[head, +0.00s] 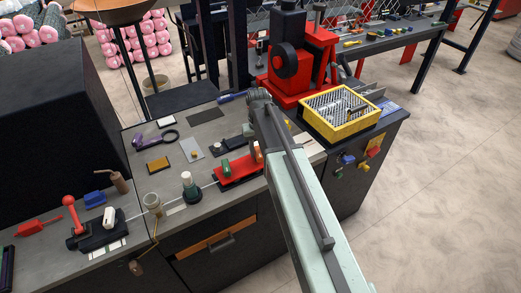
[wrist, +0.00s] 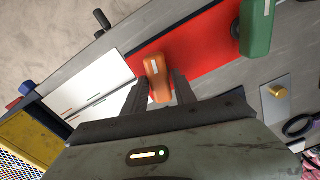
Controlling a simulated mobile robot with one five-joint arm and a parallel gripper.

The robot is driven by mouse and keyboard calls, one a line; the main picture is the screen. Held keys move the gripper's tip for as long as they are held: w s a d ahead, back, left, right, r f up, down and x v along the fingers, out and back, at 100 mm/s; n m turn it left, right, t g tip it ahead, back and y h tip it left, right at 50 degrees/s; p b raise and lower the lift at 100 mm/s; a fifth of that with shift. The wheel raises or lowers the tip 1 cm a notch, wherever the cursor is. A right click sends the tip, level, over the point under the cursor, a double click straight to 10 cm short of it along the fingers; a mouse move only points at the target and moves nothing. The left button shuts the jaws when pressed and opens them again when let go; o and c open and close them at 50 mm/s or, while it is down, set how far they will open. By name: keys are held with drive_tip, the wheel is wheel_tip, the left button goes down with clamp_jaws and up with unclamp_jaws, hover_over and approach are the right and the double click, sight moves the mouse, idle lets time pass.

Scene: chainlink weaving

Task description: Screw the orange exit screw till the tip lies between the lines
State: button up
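The orange exit screw's handle (wrist: 158,78) stands at the edge of a red plate (wrist: 195,45) in the wrist view. My gripper (wrist: 159,84) has one finger on each side of the orange handle. The fingers lie very close to it, and I cannot tell whether they touch it. A green handle (wrist: 256,27) stands farther right on the same plate. In the head view the red plate (head: 240,178) and green handle (head: 227,167) are left of my arm, which largely hides the orange handle. The screw's tip is not clearly visible.
Several tools lie farther left on the bench.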

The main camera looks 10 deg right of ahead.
sight(258, 151)
drive_tip(key=shift+o, duration=0.6)
wheel_tip(258, 151, up, 8)
drive_tip(key=p, duration=0.8)
drive_tip(key=shift+f, duration=0.1)
drive_tip(key=shift+s, duration=0.1)
